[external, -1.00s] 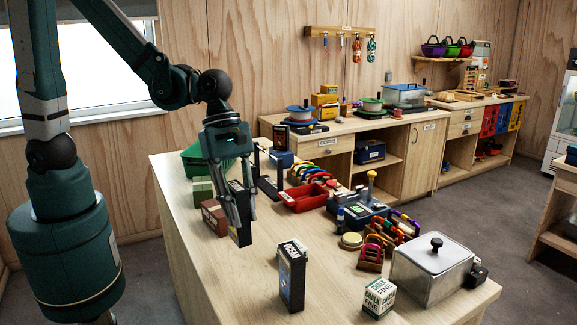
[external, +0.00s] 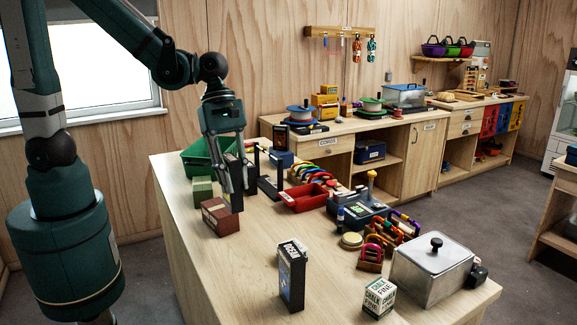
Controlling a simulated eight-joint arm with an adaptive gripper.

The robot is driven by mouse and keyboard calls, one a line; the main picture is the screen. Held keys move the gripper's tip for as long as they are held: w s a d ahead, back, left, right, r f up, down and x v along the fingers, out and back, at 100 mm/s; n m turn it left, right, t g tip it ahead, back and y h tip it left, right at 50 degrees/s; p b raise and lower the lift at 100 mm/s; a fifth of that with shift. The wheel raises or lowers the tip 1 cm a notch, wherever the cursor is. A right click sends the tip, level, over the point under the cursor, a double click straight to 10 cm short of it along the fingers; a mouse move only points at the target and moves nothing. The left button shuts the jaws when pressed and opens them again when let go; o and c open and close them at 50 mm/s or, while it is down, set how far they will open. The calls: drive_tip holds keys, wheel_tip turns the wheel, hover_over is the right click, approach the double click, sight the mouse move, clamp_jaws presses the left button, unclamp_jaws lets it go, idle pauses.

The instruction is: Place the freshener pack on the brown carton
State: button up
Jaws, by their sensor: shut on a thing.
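My gripper (external: 234,184) points down and is shut on a dark, tall, narrow pack (external: 236,202), taken as the freshener pack. Its print is too small to read and the fingers partly cover it. The pack is upright, its lower end close to the upper right edge of the brown carton (external: 216,219). I cannot tell whether it touches the carton or is behind or above it.
A similar dark pack (external: 291,275) stands near the table's front. A green box (external: 202,189) and green bin (external: 196,158) are behind the carton; a red tray (external: 304,199) is to its right. A chalk box (external: 379,298) and metal box (external: 432,272) stand front right.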

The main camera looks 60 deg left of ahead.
drive_tip(key=a+r, duration=0.4)
drive_tip(key=a, duration=0.9)
drive_tip(key=shift+s+a+m+p, duration=0.15)
drive_tip(key=shift+s+m+p, duration=0.15)
drive_tip(key=shift+p, duration=0.05)
drive_tip(key=shift+r, duration=0.1)
wheel_tip(320, 180, down, 6)
drive_tip(key=shift+f, duration=0.3)
idle(0.3)
drive_tip(key=shift+f, duration=1.75)
drive_tip(key=shift+f+b, duration=0.15)
drive_tip(key=shift+b, duration=0.3)
